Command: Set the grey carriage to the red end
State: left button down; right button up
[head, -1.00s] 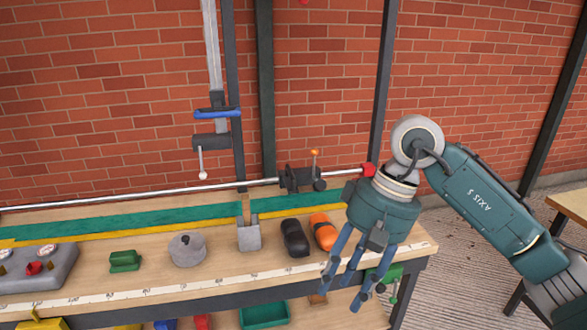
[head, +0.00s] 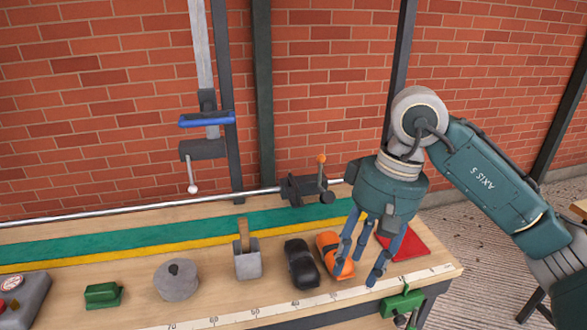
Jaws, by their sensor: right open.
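My right gripper (head: 363,262) is open and empty, fingers pointing down, right of the carriage and nearer to me, over the bench's right part beside an orange object (head: 333,252). My left gripper is not in view.
A black object (head: 300,264), a grey block with a wooden handle (head: 247,262), a round grey weight (head: 176,281) and a green block (head: 103,295) stand along the bench. A red mat (head: 409,246) lies at its right end. A blue-handled slide (head: 207,120) is on an upright post.

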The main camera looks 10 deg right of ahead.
aim_at(308, 190)
jog(key=i, duration=1.45)
